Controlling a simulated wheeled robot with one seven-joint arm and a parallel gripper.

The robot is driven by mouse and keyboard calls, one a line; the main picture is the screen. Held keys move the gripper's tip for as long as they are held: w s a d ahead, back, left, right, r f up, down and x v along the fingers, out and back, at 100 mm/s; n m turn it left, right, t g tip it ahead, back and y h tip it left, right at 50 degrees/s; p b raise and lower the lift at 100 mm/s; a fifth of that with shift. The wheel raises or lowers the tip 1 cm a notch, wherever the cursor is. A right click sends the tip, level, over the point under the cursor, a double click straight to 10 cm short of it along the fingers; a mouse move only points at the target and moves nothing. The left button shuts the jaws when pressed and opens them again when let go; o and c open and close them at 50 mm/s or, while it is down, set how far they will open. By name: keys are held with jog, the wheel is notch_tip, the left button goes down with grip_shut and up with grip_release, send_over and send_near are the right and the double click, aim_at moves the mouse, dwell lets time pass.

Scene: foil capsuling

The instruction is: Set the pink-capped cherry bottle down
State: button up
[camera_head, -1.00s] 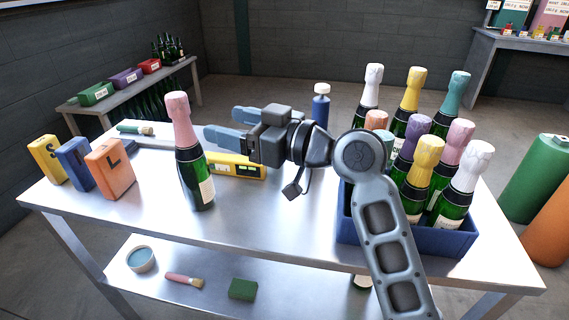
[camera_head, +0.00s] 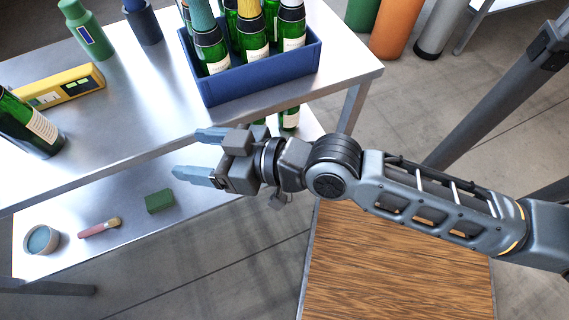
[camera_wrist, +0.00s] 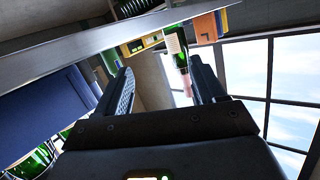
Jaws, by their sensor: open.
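The pink-capped cherry bottle (camera_head: 36,124) stands on the steel table (camera_head: 150,115) at the left edge of the head view, its cap cut off by the frame. In the wrist view the bottle (camera_wrist: 177,47) shows whole, with its pink cap, at a distance beyond my fingers; that view is turned over. My gripper (camera_head: 192,154) is open and empty. It is off the table's front edge, to the right of the bottle and clear of it. The gripper's two fingers (camera_wrist: 162,78) frame free space in the wrist view.
A blue crate (camera_head: 265,85) with several bottles stands at the table's right end. The lower shelf holds a bowl (camera_head: 40,240), a brush (camera_head: 100,227) and a green block (camera_head: 160,201).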

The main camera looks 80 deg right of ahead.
jog(key=s+r+n, duration=0.1)
jog(key=s, duration=0.8)
jog(key=s+a+r+n, duration=0.1)
jog(key=s, duration=0.8)
jog(key=shift+a+r+g, duration=0.3)
